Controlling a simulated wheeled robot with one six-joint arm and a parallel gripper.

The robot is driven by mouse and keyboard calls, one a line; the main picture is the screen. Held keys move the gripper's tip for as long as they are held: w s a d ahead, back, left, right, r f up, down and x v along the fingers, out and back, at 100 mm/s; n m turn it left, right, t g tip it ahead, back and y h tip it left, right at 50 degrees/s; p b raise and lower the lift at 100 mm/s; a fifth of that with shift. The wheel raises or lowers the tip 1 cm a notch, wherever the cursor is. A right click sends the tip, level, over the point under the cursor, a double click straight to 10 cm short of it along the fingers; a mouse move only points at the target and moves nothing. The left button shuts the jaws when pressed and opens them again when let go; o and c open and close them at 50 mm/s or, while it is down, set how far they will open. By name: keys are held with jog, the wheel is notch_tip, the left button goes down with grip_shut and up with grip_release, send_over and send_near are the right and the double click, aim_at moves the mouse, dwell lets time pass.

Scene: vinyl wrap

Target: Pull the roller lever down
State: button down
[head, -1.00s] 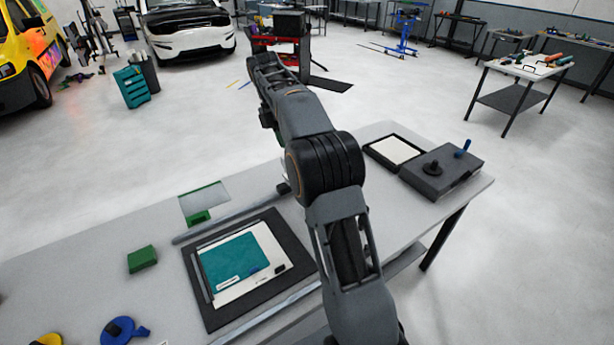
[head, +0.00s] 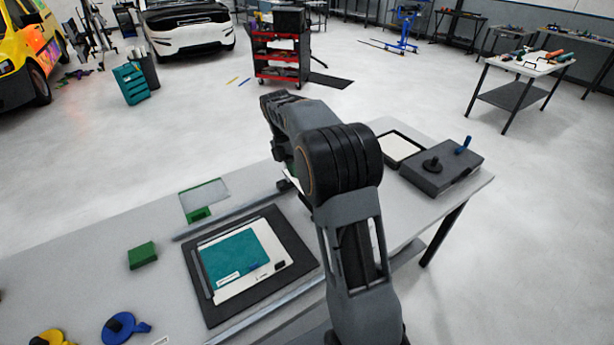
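A blue upright lever (head: 463,145) stands on the right end of a dark grey box (head: 440,172) at the table's right end. A round black knob (head: 432,164) is on top of the same box. I cannot tell for certain that this blue lever is the roller lever. My arm rises in the middle of the picture and bends away over the table, left of the box. The wrist end points down behind the arm's elbow. My gripper's fingers are hidden, so their opening does not show.
A black mat (head: 210,307) bears a white and teal panel (head: 240,262), with a long grey bar (head: 230,217) behind it. A green block (head: 142,255), a blue disc with a handle (head: 122,327) and a black-rimmed white tray (head: 402,147) are on the grey table (head: 70,275).

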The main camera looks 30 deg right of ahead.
jog(key=shift+s+d+p, duration=0.2)
jog(key=shift+s, duration=0.45)
jog(key=shift+s+d+p, duration=0.15)
jog(key=shift+s+d, duration=0.1)
jog(key=shift+s, duration=0.4)
jog(key=shift+s+d+p, duration=0.2)
jog(key=shift+s, duration=0.45)
jog(key=shift+f, duration=0.1)
